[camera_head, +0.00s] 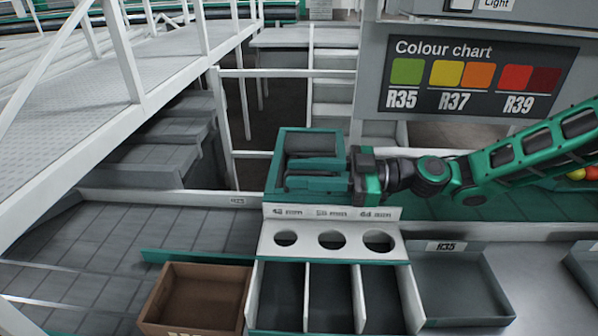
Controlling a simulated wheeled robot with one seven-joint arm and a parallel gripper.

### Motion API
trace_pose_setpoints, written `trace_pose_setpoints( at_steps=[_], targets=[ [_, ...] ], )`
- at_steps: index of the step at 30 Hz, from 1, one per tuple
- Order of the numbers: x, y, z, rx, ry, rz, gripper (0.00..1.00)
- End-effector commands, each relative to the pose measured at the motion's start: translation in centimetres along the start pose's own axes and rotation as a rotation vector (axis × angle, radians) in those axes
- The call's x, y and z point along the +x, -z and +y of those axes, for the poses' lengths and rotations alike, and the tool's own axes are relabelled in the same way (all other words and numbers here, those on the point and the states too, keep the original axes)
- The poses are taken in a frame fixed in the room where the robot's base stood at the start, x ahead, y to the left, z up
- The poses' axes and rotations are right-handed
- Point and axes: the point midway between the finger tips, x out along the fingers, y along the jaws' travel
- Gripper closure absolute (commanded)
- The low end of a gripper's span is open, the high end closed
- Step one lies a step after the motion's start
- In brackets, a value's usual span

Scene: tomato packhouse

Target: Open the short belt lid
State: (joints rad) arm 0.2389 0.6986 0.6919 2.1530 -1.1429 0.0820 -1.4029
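A teal box-like frame (276,163) with a dark interior stands behind the sizing plate, at the end of the green belt (510,206). I cannot tell which part of it is the short belt lid. My arm reaches in from the right. My gripper (308,178) points left, with its fingers over or inside the teal frame. The dark teal fingers blend with the frame, so their gap and any contact with the lid are unclear.
A white sizing plate (303,240) with three holes is in front, above three dark bins (333,298). A brown crate (160,296) is left of them, a grey R35 tray (455,280) right. The colour chart panel (470,120) hangs above my arm. A white railing (125,60) lines the left walkway.

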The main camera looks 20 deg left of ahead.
Motion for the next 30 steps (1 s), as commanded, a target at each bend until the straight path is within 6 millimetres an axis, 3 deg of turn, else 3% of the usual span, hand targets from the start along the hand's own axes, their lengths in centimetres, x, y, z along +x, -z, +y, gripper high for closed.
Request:
trace_pose_setpoints(
  at_steps=[11, 15, 18, 19, 24, 30],
  targets=[
    [0.6, 0.0, 0.0, 0.0, -0.001, 0.0, 0.72],
    [0.6, 0.0, 0.0, 0.0, 0.0, 0.0, 1.0],
    [0.6, 0.0, 0.0, 0.0, 0.0, 0.0, 1.0],
    [1.9, 0.0, 0.1, -0.001, 0.007, 0.003, 1.0],
    [0.7, 0.3, 0.1, 0.007, 0.0, 0.0, 1.0],
    [1.2, 1.9, 0.5, 0.059, 0.011, 0.001, 1.0]
  ],
)
